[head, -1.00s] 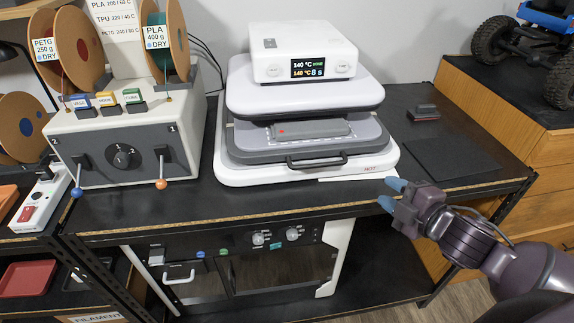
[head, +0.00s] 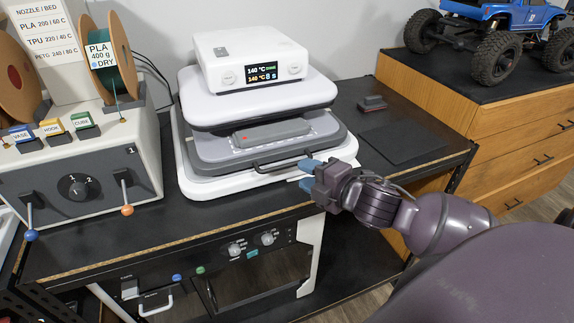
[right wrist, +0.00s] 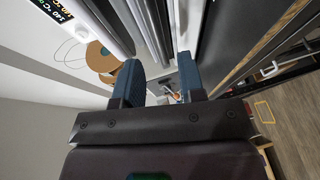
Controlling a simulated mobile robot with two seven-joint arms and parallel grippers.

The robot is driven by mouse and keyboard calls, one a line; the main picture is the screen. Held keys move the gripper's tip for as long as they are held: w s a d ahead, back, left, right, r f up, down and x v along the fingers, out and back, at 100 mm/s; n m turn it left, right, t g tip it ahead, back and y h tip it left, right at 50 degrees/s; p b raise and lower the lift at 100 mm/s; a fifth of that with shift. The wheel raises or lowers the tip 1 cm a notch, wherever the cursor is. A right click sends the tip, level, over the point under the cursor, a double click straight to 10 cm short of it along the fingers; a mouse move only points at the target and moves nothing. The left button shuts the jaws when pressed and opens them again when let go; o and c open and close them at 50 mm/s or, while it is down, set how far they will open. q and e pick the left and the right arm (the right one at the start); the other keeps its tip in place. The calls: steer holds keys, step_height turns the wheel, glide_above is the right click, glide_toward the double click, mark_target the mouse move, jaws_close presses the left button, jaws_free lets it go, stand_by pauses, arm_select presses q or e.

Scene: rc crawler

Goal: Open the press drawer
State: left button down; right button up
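The heat press (head: 258,100) stands on the black bench with its white lid raised. Its grey drawer (head: 215,160) sits within the white base and has a black bar handle (head: 283,163) along its front. A grey block with a red mark (head: 272,132) lies on the drawer's plate. My right gripper (head: 312,168) is at the right end of the handle, its blue fingertips pointing left. In the right wrist view (right wrist: 162,75) its two fingers are apart with nothing visible between them. I cannot tell whether they touch the handle. My left gripper is out of view.
A control box (head: 85,170) with levers and spools stands left of the press. A dark mat (head: 403,143) and a small dark block with red (head: 372,103) lie to the right. A wooden cabinet (head: 520,155) bears a blue crawler (head: 490,25). Below the bench is a windowed appliance (head: 240,285).

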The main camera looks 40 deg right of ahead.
mark_target(288, 166)
steer(key=shift+x, duration=3.25)
jaws_close()
